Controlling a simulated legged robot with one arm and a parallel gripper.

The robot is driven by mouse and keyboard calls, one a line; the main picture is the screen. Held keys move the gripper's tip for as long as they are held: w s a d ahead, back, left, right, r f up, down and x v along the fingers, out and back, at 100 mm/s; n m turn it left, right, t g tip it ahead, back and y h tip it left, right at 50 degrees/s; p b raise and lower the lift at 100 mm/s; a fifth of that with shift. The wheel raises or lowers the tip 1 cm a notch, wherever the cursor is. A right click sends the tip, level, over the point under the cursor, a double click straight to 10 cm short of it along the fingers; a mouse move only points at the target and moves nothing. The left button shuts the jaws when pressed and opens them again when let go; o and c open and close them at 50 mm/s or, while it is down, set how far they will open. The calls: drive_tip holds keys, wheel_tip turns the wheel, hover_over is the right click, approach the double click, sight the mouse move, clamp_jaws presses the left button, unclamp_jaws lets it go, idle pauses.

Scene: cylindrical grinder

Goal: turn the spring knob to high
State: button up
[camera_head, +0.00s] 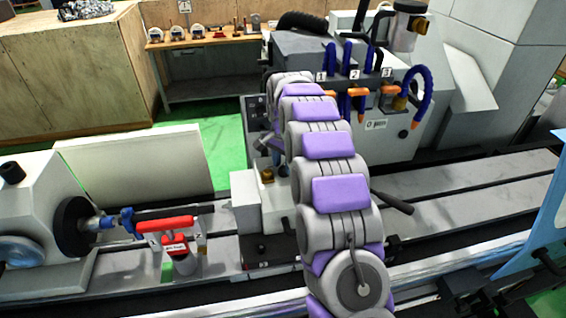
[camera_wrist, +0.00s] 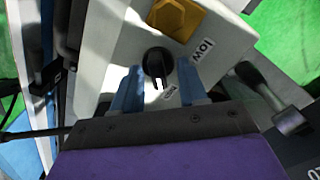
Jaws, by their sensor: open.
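The spring knob (camera_wrist: 158,62) is a small round black knob on a pale grey box (camera_wrist: 118,52). A white mark shows at its lower edge, facing my gripper in the wrist view. A "LOW" label (camera_wrist: 202,48) is at its right; a smaller label (camera_wrist: 170,92) is just below it, too small to read surely. My gripper (camera_wrist: 160,80) is open, with one blue finger at the knob's lower left and the other at its lower right. I cannot tell whether either finger touches it. In the head view the knob cannot be made out near my arm.
A yellow hexagonal part (camera_wrist: 176,18) sits beyond the knob on the same box. A black lever (camera_wrist: 255,78) is to the right. In the head view, a red-handled part (camera_head: 166,224) stands at the left, and blue hoses (camera_head: 348,75) hang on the machine behind my arm.

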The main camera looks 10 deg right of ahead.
sight(283, 165)
drive_tip(key=shift+r, duration=0.1)
wheel_tip(283, 165, up, 17)
drive_tip(key=p, duration=0.4)
idle(0.4)
drive_tip(key=s+f+n+b, duration=0.3)
drive_tip(key=s+f, duration=0.3)
drive_tip(key=s, duration=1)
drive_tip(key=s+f+n+g+b, duration=0.1)
drive_tip(key=s+f+n+b, duration=0.2)
drive_tip(key=s, duration=1.4)
drive_tip(key=s+f+n+b, duration=0.4)
drive_tip(key=s+f+b, duration=0.4)
drive_tip(key=s, duration=0.8)
wheel_tip(283, 165, down, 3)
drive_tip(key=shift+s+r+g, duration=0.1)
drive_tip(key=shift+s+g, duration=0.25)
drive_tip(key=shift+g, duration=0.05)
